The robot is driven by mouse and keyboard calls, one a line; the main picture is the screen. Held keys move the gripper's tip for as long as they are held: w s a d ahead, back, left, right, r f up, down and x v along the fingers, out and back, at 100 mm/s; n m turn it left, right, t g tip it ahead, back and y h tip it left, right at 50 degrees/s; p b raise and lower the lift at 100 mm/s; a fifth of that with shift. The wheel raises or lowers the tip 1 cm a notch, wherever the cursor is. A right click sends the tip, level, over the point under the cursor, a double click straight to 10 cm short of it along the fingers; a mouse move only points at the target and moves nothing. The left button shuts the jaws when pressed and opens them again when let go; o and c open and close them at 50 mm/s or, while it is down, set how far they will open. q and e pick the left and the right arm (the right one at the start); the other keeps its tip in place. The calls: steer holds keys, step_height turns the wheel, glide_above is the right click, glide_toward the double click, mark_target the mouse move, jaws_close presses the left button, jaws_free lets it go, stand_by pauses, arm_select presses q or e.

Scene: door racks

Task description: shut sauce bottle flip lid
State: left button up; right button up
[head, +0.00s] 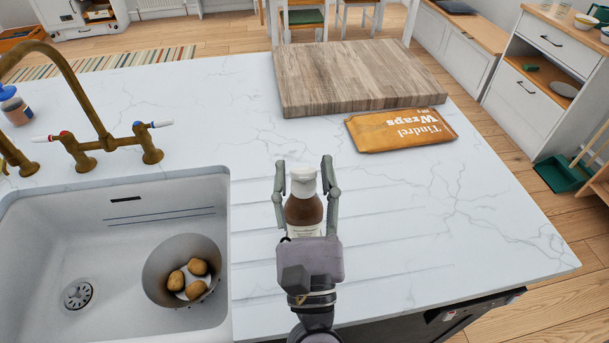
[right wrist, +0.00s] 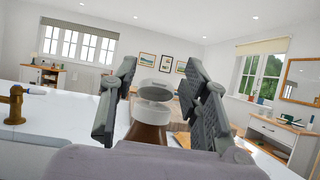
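A sauce bottle (head: 303,213) with brown contents and a pale label stands upright on the white worktop, right of the sink. Its white cap (head: 303,183) is on top; it also shows in the right wrist view (right wrist: 154,108), where a round, disc-like lid part (right wrist: 155,93) sits at its top. I cannot tell for certain how far the lid is raised. My right gripper (head: 304,163) is open, with one finger on each side of the bottle and a small gap to each. In the right wrist view its fingers (right wrist: 160,66) flank the cap. My left gripper is not in view.
A sink (head: 110,215) with a bowl (head: 158,262) of potatoes (head: 197,267) lies left of the bottle. A brass tap (head: 84,110) stands behind it. A wooden board (head: 355,75) and an orange wraps packet (head: 400,130) lie behind. The worktop to the right is clear.

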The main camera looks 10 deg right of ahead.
steer(key=shift+o, duration=0.9)
steer(key=shift+s, duration=0.1)
steer(key=v, duration=0.7)
steer(key=shift+s, duration=0.15)
steer(key=shift+f, duration=0.15)
